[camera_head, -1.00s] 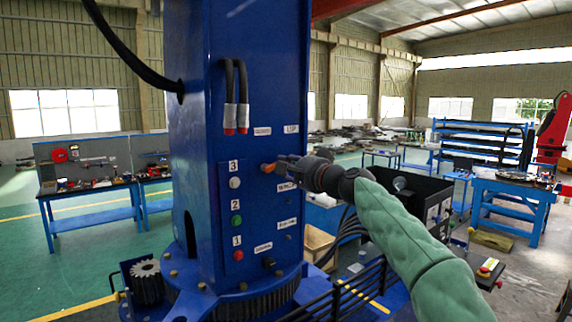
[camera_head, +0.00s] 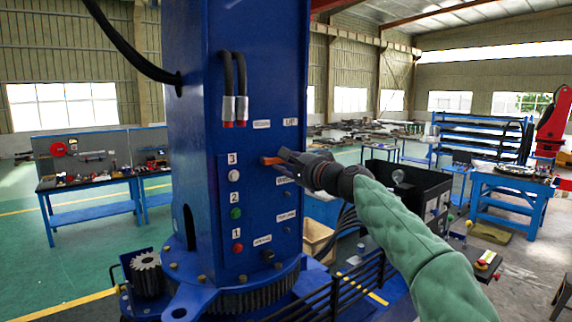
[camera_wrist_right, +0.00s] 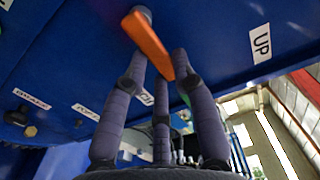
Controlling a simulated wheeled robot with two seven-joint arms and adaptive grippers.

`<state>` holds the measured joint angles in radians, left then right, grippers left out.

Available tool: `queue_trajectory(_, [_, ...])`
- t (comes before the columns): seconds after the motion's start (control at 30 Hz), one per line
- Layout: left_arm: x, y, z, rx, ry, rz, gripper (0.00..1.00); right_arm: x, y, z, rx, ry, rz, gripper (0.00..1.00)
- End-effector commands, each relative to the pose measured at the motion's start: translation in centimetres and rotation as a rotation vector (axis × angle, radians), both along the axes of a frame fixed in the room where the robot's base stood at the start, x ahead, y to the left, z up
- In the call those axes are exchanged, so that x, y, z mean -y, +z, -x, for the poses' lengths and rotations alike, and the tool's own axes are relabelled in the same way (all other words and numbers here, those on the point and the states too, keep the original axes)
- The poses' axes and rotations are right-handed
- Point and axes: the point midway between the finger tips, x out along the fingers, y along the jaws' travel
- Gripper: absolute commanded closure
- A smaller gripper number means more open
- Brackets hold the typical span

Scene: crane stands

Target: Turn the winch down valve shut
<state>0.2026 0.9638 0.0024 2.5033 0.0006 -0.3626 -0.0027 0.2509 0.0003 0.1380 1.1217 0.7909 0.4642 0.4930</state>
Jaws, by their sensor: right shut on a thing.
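The orange valve handle (camera_head: 269,160) sits on the front of the blue crane column (camera_head: 205,100), right of the button marked 3. My right gripper (camera_head: 285,157) reaches it from the right and is shut on it. In the right wrist view the handle (camera_wrist_right: 148,42) is a flat orange bar running from its grey pivot into the space between the dark fingers (camera_wrist_right: 160,62). A white label reading UP (camera_wrist_right: 261,43) is to its right. The label beside the handle is partly hidden by the fingers and too small to read. My left gripper is not in view.
White, green and red buttons (camera_head: 236,213) run down the panel left of the handle. Two black hoses (camera_head: 234,85) enter the column above it. Black railings (camera_head: 345,293) and a dark box (camera_head: 400,184) stand at right. Workbenches (camera_head: 90,185) are farther back.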

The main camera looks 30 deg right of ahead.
Motion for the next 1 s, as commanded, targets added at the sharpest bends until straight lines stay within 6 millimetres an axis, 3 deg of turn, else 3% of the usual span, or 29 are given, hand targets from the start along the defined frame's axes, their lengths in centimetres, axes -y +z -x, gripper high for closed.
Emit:
queue_trajectory(0.03, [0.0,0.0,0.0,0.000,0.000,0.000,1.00,0.0,-0.1,-0.1,-0.002,0.001,-0.003,1.00])
queue_trajectory(0.07, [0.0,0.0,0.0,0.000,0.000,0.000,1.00,0.0,-0.1,-0.1,-0.002,0.001,-0.003,0.67])
queue_trajectory(0.13, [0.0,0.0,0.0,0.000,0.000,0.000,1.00,0.0,-0.1,-0.1,-0.002,0.001,-0.003,0.48])
queue_trajectory(0.57, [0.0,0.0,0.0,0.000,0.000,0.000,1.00,0.1,0.0,0.4,0.000,0.000,-0.001,0.48])
queue_trajectory(0.77, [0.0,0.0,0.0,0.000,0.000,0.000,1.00,0.2,0.1,2.6,0.000,0.000,-0.001,0.48])
queue_trajectory(1.0, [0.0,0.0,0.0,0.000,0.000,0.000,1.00,0.6,0.0,6.7,0.000,-0.002,0.000,0.48])
